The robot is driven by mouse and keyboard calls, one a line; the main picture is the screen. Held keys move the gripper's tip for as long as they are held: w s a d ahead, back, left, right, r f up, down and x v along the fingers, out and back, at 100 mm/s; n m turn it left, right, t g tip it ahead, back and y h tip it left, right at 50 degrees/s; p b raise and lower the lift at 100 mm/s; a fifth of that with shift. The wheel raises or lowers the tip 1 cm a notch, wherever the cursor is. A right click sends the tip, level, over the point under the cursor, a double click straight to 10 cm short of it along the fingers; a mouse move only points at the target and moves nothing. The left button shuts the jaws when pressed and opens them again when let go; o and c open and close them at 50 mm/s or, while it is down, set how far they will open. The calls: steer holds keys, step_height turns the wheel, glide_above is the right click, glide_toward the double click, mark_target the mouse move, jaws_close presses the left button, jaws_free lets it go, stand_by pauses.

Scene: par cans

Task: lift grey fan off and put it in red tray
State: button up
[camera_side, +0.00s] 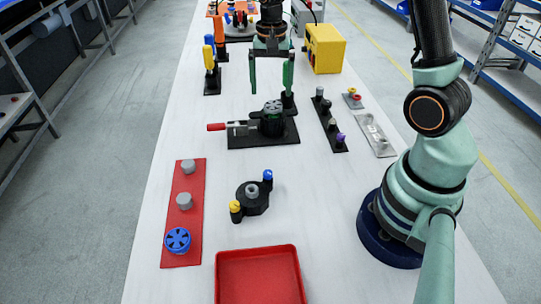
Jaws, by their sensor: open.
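A round dark-grey finned piece (272,106), which looks like the grey fan, sits on top of a dark round body on a black base plate (285,138). A clamp with a red handle (216,127) lies to its left on the same plate. My gripper (270,90) points down above and just behind the finned piece in the picture. Its two green fingers are wide apart, with nothing visible between them. The red tray (258,251) lies at the front of the table and is empty.
A red plate (184,212) with two grey knobs and a blue wheel (178,240) lies left of the tray. A black block (252,206) with yellow and blue knobs stands behind the tray. A black strip (325,118) with knobs and a yellow box (326,48) are at right.

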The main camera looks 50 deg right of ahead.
mark_target(273, 105)
steer(key=shift+s+f, duration=0.15)
steer(key=shift+f, duration=1.05)
steer(key=shift+s+f, duration=0.1)
steer(key=shift+f, duration=1.05)
steer(key=c, duration=1.4)
steer(key=shift+r, duration=0.1)
step_height(273, 105, up, 23)
steer(key=shift+f, duration=0.1)
